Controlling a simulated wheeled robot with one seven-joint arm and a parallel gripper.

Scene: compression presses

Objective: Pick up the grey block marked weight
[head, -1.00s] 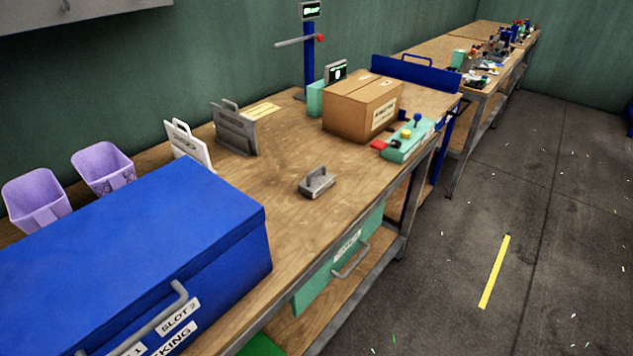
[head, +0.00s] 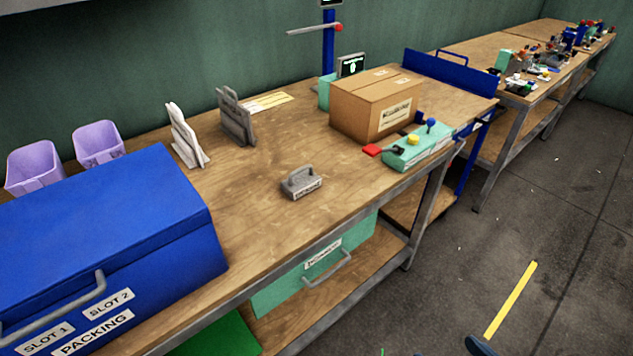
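The grey block (head: 302,184) sits upright on the wooden workbench (head: 240,220), near the middle of its top. It has a raised handle and a pale label on its front, too small to read. Nothing touches it and its near side is clear. My gripper is not in view. A small dark rounded part shows at the bottom edge on the right, over the floor; I cannot tell what it is.
A blue box marked packing (head: 120,240) stands left of the block. Grey (head: 235,117) and white (head: 186,136) upright plates stand behind. A cardboard box (head: 376,103) and teal control box (head: 418,148) stand right. Bench around the block is clear.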

